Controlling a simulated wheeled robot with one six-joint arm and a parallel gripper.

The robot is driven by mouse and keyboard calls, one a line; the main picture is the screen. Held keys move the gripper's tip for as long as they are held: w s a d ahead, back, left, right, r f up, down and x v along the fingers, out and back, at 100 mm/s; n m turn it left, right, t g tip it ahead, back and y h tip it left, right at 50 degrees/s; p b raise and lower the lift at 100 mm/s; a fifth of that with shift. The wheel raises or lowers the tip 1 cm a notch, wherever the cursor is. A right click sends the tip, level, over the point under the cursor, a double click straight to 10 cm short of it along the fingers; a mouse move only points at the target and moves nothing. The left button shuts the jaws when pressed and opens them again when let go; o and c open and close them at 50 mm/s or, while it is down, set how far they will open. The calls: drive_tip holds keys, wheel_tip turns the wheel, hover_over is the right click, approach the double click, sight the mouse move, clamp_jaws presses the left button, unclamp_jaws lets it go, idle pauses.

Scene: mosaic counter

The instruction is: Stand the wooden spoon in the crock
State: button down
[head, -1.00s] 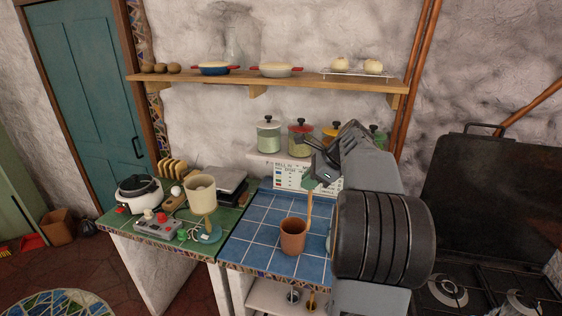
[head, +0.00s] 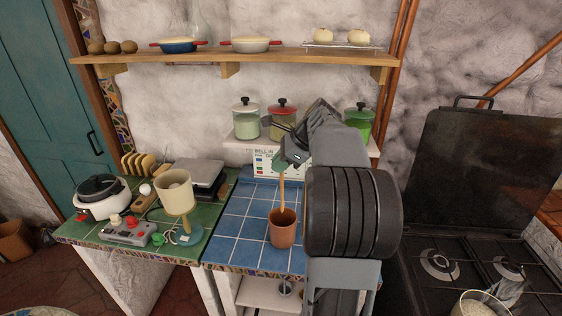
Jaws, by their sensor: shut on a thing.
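The crock (head: 282,232) is a terracotta-brown pot standing upright on the blue tiled counter. The wooden spoon (head: 282,188) hangs nearly upright, with a green part at its top and a pale wooden handle pointing down. My gripper (head: 290,153) is shut on the spoon near its green upper end, above the crock. The handle's lower end meets the crock's mouth in the picture. I cannot tell whether it is inside the mouth or just above or behind it. My arm stands close at the right and hides the counter there.
Lidded jars (head: 246,120) stand on a low ledge behind. A stove (head: 440,262) is at right. Blue tiles left of the crock are clear.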

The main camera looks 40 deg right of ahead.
drive_tip(key=shift+w+d+f+b, duration=0.15)
drive_tip(key=shift+f+b, duration=0.9)
drive_tip(key=shift+f, duration=0.95)
drive_tip(key=shift+w+d+f+b, duration=0.1)
drive_tip(key=shift+f+b, duration=0.9)
drive_tip(key=shift+f, duration=0.95)
drive_tip(key=shift+w+d+f+b, duration=0.15)
drive_tip(key=shift+f+b, duration=0.9)
drive_tip(key=shift+f, duration=0.95)
drive_tip(key=shift+s, duration=0.1)
drive_tip(key=shift+c, duration=1.4)
unclamp_jaws()
drive_tip(key=shift+r, duration=0.1)
wheel_tip(320, 180, up, 10)
drive_tip(key=p, duration=1)
